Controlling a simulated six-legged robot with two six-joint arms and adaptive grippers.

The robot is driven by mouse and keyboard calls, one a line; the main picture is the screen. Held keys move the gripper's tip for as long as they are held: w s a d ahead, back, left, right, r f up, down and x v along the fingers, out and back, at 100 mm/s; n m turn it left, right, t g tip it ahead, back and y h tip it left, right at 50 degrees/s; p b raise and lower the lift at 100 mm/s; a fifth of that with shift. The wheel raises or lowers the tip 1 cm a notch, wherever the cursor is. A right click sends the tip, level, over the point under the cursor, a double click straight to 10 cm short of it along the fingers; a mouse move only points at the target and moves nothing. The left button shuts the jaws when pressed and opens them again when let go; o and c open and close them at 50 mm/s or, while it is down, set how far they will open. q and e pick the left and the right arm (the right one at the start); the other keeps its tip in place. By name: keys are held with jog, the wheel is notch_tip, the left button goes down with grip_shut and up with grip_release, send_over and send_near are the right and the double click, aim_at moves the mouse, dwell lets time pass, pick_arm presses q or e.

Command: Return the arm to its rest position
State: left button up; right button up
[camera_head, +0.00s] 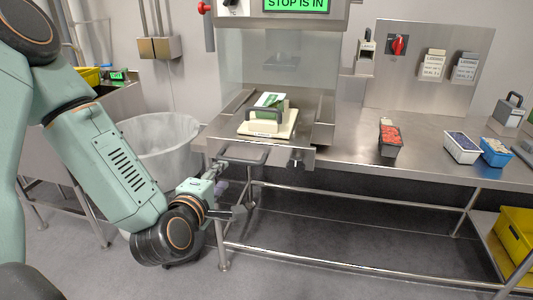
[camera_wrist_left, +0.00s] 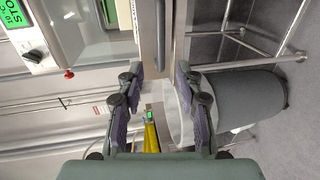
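My left arm (camera_head: 110,160) comes in from the left in the head view and hangs down in front of the steel bench. My left gripper (camera_head: 236,190) is low at the bench's front edge, beside the tunnel's front frame. In the left wrist view my left gripper (camera_wrist_left: 158,72) has its two dark fingers apart, with nothing held between them. The bench edge shows beyond the fingertips; I cannot tell whether a finger touches it. My right gripper is in neither view.
A lined bin (camera_head: 160,140) stands behind my left arm. The tunnel (camera_head: 280,60) holds a white board (camera_head: 268,122) with a green-topped, handled block. A red-filled tray (camera_head: 390,138), a white tray (camera_head: 461,148) and a blue tray (camera_head: 495,153) stand on the bench (camera_head: 345,160). A yellow crate (camera_head: 517,238) sits lower right.

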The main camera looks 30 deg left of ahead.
pick_arm(q)
jog(key=s+d+f+m+g+h, duration=0.2)
jog(key=s+d+f+m+g, duration=0.2)
jog(key=f+m, duration=0.35)
jog(key=s+d+f+m+g+h, duration=0.2)
jog(key=s+d+f+m+g, duration=0.3)
jog(key=f, duration=0.4)
jog(key=s+d+f+m+g, duration=0.1)
jog(key=s+f+m+g, duration=0.2)
jog(key=s+f, duration=0.3)
jog(key=s+d+f+m+g, duration=0.1)
jog(key=s+f+m+g, duration=0.2)
jog(key=s, duration=1.1)
notch_tip(320, 180, down, 3)
jog(key=shift+r+m, duration=0.15)
jog(key=shift+m, duration=0.8)
